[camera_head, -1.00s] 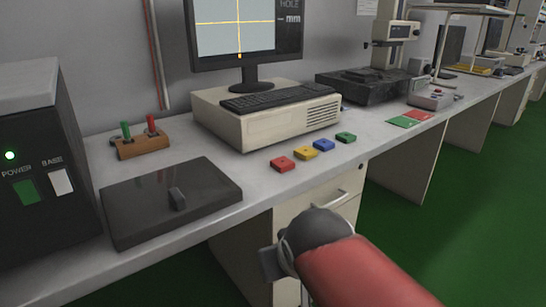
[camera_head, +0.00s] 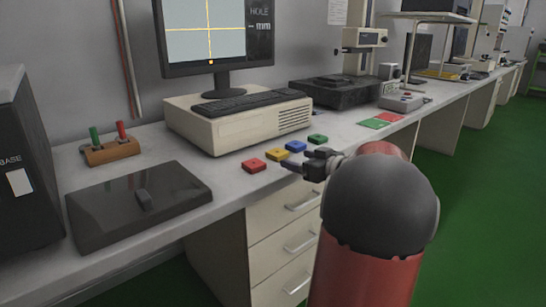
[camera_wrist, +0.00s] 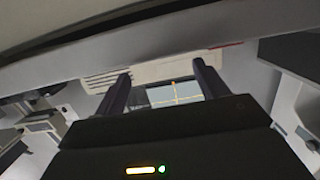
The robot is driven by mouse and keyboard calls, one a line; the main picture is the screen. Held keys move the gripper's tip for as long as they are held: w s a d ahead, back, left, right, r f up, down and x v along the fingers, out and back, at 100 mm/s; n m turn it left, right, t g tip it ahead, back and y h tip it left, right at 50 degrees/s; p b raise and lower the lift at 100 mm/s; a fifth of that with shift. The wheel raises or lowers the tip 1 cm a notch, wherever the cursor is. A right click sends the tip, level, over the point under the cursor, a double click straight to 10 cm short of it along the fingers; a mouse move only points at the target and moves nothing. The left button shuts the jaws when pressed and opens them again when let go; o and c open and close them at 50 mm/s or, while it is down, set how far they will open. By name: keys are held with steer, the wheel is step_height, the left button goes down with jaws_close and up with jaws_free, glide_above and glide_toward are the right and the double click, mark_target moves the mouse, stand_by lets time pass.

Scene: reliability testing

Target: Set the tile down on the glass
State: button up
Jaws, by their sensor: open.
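Small square tiles lie in a row on the bench in the head view: red (camera_head: 254,166), yellow (camera_head: 277,154), blue (camera_head: 295,146) and green (camera_head: 318,139). My gripper (camera_head: 304,161) is open, in front of the row at its right part in the picture. Whether it is above the bench top or short of its edge is hard to tell. In the wrist view its two fingers (camera_wrist: 162,72) stand apart with nothing between them. I cannot make out for sure which surface is the glass; a dark instrument base (camera_head: 338,92) stands farther back.
A computer (camera_head: 240,129) with keyboard and monitor (camera_head: 217,35) stands behind the tiles. A dark flat plate (camera_head: 105,205) with a small block lies at left, near a wooden holder (camera_head: 112,152). Green and red flat cards (camera_head: 374,124) lie to the right. Drawers (camera_head: 290,205) are below the bench.

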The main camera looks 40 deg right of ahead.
mark_target(280, 153)
steer(key=w, duration=0.7)
steer(key=shift+a+f, duration=0.3)
steer(key=shift+f, duration=0.05)
steer(key=c, duration=1.2)
